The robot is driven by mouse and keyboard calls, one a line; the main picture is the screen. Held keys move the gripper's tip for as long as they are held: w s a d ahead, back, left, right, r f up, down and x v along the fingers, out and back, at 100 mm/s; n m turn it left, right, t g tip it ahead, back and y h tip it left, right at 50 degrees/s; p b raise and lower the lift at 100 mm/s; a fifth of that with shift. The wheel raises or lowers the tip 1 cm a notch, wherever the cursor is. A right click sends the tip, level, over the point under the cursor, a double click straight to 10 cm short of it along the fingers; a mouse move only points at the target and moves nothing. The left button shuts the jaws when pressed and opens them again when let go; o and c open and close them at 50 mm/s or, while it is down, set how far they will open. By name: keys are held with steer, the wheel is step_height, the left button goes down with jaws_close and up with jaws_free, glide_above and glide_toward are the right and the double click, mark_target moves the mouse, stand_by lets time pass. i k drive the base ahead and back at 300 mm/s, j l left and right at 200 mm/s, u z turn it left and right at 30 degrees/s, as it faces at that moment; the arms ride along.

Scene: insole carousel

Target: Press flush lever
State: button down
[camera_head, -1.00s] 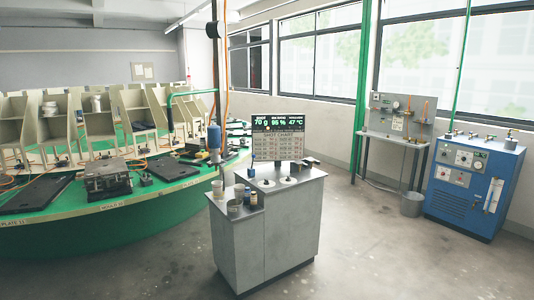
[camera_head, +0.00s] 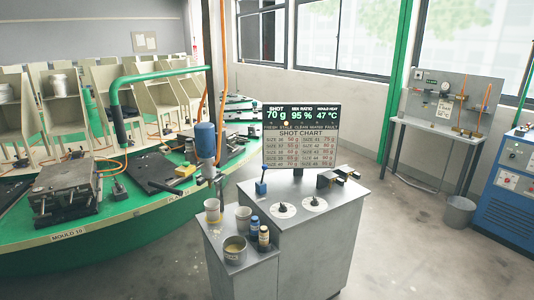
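A small lever with a blue handle (camera_head: 261,187) stands upright on the left part of the grey cabinet's top (camera_head: 328,192). No label on it is readable, so I cannot tell for sure that it is the flush lever. Two round white dials (camera_head: 314,204) lie on the same top to its right. A display panel (camera_head: 301,136) stands behind them and reads shot 70 g, mix ratio 95 %, mould heat 47 °C. My gripper is not in view.
A lower shelf (camera_head: 240,260) at the cabinet's left holds cups and small bottles. A blue-topped pouring head (camera_head: 205,140) hangs beside it. The green carousel (camera_head: 110,228) with moulds fills the left. Open floor (camera_head: 400,250) lies right of the cabinet, before a side bench (camera_head: 440,128).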

mark_target(265, 168)
steer(key=i, duration=2.4)
steer(key=u, duration=0.3)
